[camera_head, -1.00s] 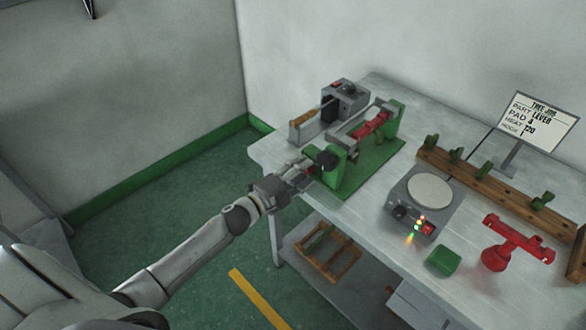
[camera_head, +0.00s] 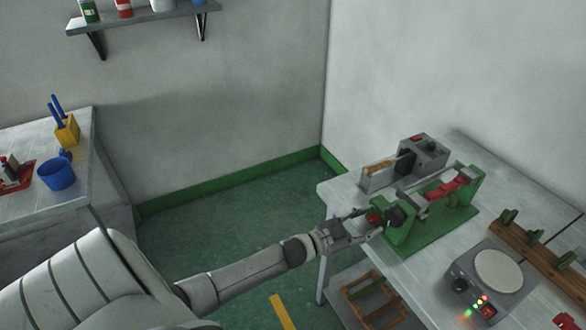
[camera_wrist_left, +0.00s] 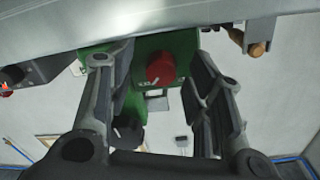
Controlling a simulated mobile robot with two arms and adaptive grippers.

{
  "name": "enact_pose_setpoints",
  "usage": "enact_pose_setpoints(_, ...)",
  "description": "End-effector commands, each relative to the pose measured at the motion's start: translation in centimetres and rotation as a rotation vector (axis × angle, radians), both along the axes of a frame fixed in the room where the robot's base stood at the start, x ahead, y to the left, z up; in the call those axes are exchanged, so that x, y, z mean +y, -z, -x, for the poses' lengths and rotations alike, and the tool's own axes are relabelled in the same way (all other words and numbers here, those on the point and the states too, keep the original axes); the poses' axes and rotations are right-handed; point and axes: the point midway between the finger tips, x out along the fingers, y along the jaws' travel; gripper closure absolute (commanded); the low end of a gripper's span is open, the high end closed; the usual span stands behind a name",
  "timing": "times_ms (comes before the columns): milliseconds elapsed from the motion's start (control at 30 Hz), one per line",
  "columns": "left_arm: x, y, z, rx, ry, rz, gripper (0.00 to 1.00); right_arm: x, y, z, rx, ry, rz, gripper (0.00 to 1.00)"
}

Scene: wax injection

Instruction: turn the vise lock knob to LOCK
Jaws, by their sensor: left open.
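The green vise (camera_head: 408,228) stands on the table, with a red part held along its top. Its red lock knob (camera_wrist_left: 160,68) sits on the green end face, with white lettering and a mark below it too small to read. In the head view the knob (camera_head: 375,217) shows at the vise's left end, beside a black round handle (camera_head: 396,214). My left gripper (camera_head: 363,220) is open at that end. In the left wrist view its fingers (camera_wrist_left: 160,85) stand on both sides of the knob, apart from it. My right gripper is not in view.
A grey box device (camera_head: 425,155) and a wooden-handled tool (camera_head: 380,166) lie behind the vise. A hot plate (camera_head: 498,270) with lit lamps and a wooden rack (camera_head: 535,250) stand to the right. A shelf below the table holds a wooden frame (camera_head: 372,298).

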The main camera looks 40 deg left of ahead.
Motion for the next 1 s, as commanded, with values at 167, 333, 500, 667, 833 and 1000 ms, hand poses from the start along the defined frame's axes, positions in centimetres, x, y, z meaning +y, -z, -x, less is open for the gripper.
enact_pose_setpoints(167, 0.0, -0.1, 0.0, 0.071, 0.0, 0.196, 0.53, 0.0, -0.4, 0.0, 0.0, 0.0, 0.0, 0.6)
enact_pose_setpoints(333, 0.0, -0.1, -0.1, 0.137, -0.001, 0.379, 0.53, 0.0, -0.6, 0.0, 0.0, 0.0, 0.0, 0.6)
enact_pose_setpoints(500, 0.1, -0.1, 0.0, 0.201, -0.002, 0.561, 0.53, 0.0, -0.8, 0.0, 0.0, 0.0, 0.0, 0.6)
enact_pose_setpoints(667, 1.3, 0.2, 3.1, 0.2, -0.002, 0.549, 0.53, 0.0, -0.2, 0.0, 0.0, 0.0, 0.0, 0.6)
enact_pose_setpoints(833, 2.5, 0.2, 5.9, 0.201, -0.002, 0.548, 0.53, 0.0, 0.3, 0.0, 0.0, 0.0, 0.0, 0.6)
enact_pose_setpoints(1000, 3.7, 0.2, 8.7, 0.2, -0.002, 0.547, 0.53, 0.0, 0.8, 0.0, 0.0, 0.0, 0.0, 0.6)
